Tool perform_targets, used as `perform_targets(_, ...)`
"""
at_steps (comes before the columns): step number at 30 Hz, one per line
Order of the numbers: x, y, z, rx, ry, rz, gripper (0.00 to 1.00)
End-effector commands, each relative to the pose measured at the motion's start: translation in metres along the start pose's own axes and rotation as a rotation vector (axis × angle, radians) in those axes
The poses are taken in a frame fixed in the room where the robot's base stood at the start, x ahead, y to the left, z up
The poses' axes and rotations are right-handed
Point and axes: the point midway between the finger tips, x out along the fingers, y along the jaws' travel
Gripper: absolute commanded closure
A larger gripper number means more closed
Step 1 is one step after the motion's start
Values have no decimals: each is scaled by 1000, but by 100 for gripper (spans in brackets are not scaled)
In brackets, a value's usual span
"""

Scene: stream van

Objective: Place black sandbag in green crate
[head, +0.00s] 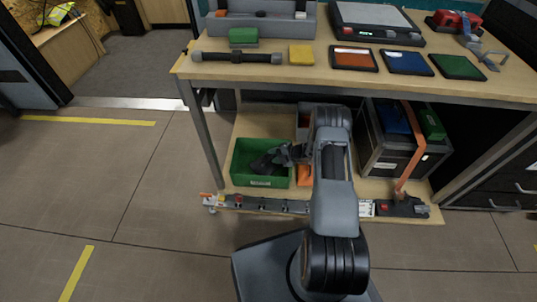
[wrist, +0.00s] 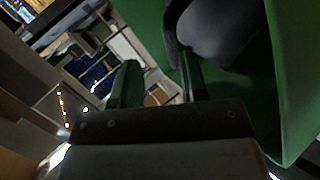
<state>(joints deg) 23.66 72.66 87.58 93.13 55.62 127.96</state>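The green crate (head: 262,181) sits on the lower shelf of the workbench. The black sandbag (head: 264,164) shows as a dark shape inside it, partly hidden by my gripper. My gripper (head: 284,155) reaches in at the crate's right side. In the wrist view the two fingers (wrist: 157,78) stand apart with nothing between them. A dark rounded part of the sandbag (wrist: 212,30) lies beyond the right finger, against the green crate wall (wrist: 292,95). Whether that finger touches the bag I cannot tell.
An orange item (head: 304,175) lies right of the crate, partly behind my arm. A black case (head: 388,160) with an orange strap stands further right. A power strip (head: 270,205) runs along the shelf's front edge. The workbench top (head: 300,80) overhangs the shelf.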

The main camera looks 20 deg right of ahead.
Motion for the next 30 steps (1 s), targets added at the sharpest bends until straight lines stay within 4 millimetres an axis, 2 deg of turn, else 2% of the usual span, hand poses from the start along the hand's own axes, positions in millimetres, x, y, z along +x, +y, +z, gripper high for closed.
perform_targets(1,-15,6,0,0,-4,4,62)
perform_targets(3,-28,6,0,-2,-4,4,62)
perform_targets(12,-67,4,1,-4,-3,4,62)
perform_targets(18,-75,3,1,-5,-2,4,62)
perform_targets(30,-76,3,1,-5,-2,4,62)
